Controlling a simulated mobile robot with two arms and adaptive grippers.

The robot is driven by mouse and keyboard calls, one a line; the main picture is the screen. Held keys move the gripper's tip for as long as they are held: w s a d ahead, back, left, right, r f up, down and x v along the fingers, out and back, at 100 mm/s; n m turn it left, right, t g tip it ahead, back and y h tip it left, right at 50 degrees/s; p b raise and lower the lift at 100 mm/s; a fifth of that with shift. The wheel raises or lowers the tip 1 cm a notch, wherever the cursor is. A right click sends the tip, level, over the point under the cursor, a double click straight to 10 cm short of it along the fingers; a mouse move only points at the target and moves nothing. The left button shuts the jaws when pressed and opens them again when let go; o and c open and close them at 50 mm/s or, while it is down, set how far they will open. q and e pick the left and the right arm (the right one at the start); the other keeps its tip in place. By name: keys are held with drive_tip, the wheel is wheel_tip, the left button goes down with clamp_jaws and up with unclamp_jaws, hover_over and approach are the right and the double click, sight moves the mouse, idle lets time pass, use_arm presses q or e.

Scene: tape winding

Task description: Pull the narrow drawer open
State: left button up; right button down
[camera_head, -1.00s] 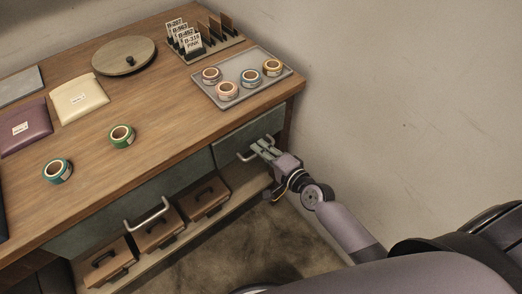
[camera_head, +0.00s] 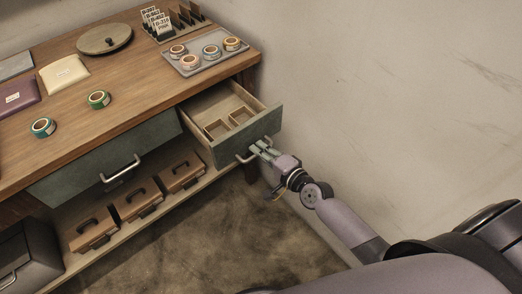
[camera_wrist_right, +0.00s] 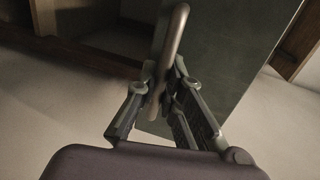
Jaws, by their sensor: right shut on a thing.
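The narrow drawer (camera_head: 227,121) is at the right end of the desk in the head view. It stands well out from the desk, and its wooden inside with small dividers shows. Its front is grey-green with a metal bar handle (camera_head: 243,158). My right gripper (camera_head: 257,148) is shut on this handle. In the right wrist view the handle (camera_wrist_right: 176,38) runs between the two fingers of the gripper (camera_wrist_right: 160,92), with the drawer front (camera_wrist_right: 225,50) behind it. My left gripper is not in view.
The wide drawer (camera_head: 110,160) to the left is closed. Several brown cases (camera_head: 137,200) stand on the shelf below. The desk top holds a grey tray (camera_head: 190,70) with tape rolls, a green roll (camera_head: 99,100) and a teal roll (camera_head: 43,127). A wall (camera_head: 390,90) rises at the right.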

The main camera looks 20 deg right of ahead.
drive_tip(key=c, duration=2)
unclamp_jaws()
drive_tip(key=shift+o, duration=0.2)
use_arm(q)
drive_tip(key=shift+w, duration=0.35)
use_arm(e)
drive_tip(key=v, duration=1.2)
